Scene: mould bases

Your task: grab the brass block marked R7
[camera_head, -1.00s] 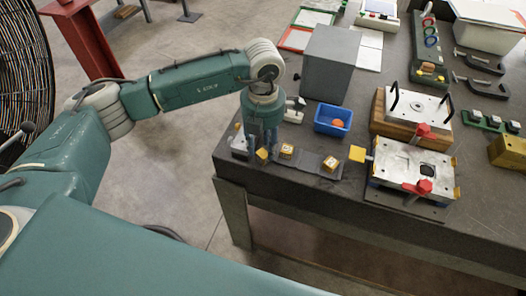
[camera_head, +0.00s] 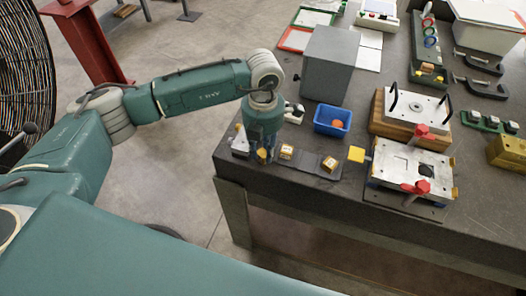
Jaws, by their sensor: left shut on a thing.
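My left gripper (camera_head: 263,154) points down at the near left corner of the bench. It is shut on a small brass block (camera_head: 262,156), which its fingers partly hide. Two more brass blocks, a middle one (camera_head: 286,152) and a right one (camera_head: 329,163), sit in a row on a dark strip (camera_head: 308,161). Their top faces carry pale marks too small to read, so I cannot tell which one is R7. My right gripper is not in view.
Behind are a blue bin (camera_head: 332,120) with an orange thing inside and a tall grey box (camera_head: 328,65). The bench's front edge is close.

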